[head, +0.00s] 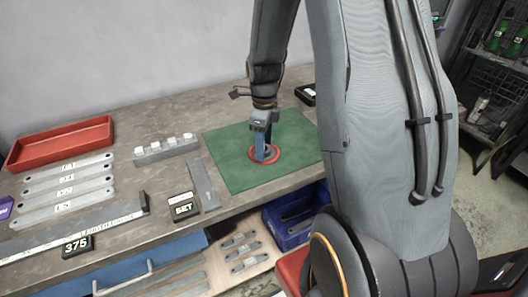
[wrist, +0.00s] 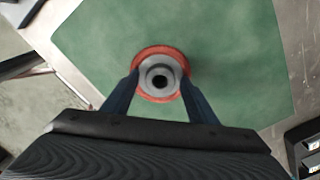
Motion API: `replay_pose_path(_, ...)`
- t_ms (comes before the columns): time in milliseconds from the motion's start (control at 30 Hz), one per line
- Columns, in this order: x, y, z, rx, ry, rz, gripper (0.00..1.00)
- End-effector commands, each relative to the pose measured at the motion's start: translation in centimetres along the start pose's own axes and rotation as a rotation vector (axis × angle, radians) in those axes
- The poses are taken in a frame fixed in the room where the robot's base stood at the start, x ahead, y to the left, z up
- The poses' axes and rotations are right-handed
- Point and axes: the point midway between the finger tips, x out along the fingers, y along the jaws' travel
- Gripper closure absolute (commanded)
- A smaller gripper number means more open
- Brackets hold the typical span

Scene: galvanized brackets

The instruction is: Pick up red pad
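The red pad (head: 252,153) is a round red disc with a grey hub on the green mat (head: 232,178). In the wrist view the red pad (wrist: 161,54) shows its red rim around a grey hub with a dark centre hole. My gripper (head: 265,158) is directly over it, pointing down, with its blue fingers at the pad. In the wrist view the gripper's fingertips (wrist: 160,80) stand apart, one on each side of the grey hub. They look very close to the hub or touching it; I cannot tell which.
A red tray (head: 60,146), grey metal bars (head: 68,183) and a block with white pegs (head: 167,149) lie left of the mat. Black signs (head: 183,207) stand near the table's front edge. A blue bin (head: 290,222) sits below. The mat around the pad is clear.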

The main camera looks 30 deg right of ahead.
Motion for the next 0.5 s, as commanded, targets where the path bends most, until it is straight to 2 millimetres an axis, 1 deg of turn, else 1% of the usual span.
replay_pose_path(33,-0.01,-0.01,-0.01,0.0,0.0,0.0,0.56)
replay_pose_path(167,-0.02,-0.01,-0.01,0.0,0.0,0.0,0.78)
replay_pose_path(200,-0.02,-0.01,-0.01,0.0,0.0,0.0,0.85)
replay_pose_path(233,-0.03,-0.01,-0.01,0.0,0.0,0.0,0.87)
replay_pose_path(500,-0.33,-0.05,0.02,0.0,-0.001,-0.001,0.87)
